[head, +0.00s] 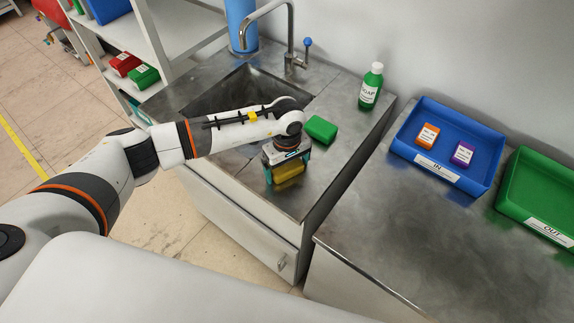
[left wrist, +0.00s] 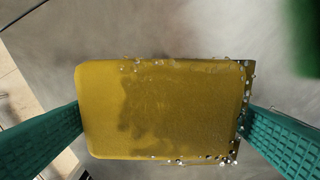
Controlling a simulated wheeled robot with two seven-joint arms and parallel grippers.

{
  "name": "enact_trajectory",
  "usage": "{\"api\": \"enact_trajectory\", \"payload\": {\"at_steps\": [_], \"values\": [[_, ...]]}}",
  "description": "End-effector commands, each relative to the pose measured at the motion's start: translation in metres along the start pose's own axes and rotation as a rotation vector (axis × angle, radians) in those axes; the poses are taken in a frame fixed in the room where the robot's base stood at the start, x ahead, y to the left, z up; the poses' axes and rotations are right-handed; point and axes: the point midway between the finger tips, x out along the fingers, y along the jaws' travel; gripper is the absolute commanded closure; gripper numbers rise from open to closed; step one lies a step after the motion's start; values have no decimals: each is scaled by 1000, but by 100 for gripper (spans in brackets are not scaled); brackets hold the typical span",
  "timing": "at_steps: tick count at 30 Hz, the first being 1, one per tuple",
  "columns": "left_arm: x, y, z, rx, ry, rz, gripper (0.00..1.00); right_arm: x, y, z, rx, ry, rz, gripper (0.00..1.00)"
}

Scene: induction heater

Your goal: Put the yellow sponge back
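The yellow sponge (head: 289,174) is at the front of the steel sink counter, below my left gripper (head: 287,169). In the left wrist view the sponge (left wrist: 160,108) fills the middle. The teal fingers of the left gripper (left wrist: 162,118) meet its two short ends, with no gap that I can see. Small pale specks lie along the sponge's edges, and a darker edge shows behind its right end. I cannot tell whether the sponge rests on the counter or is slightly raised. My right gripper is not in view.
A green sponge (head: 321,130) lies close behind the gripper. The sink basin (head: 215,98), tap (head: 290,45) and green soap bottle (head: 371,87) are farther back. A blue IN tray (head: 477,120) and green OUT tray (head: 552,185) stand on the right counter, across a gap.

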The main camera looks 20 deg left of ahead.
Motion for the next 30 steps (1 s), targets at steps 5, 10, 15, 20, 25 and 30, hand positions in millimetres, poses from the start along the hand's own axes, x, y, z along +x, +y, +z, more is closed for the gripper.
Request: {"api": "enact_trajectory", "payload": {"at_steps": [5,10,15,20,25,30], "values": [[0,0,0,0,0,0,0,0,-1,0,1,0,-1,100],[-5,0,0,0,0,0,0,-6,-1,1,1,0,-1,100],[-26,-1,1,2,-4,-4,0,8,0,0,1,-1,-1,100],[-62,-2,1,1,-4,-7,0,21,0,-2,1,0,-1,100],[-96,-1,1,0,-3,-3,0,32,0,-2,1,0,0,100],[-117,-1,1,0,-2,-3,0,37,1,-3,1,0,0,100]]}}
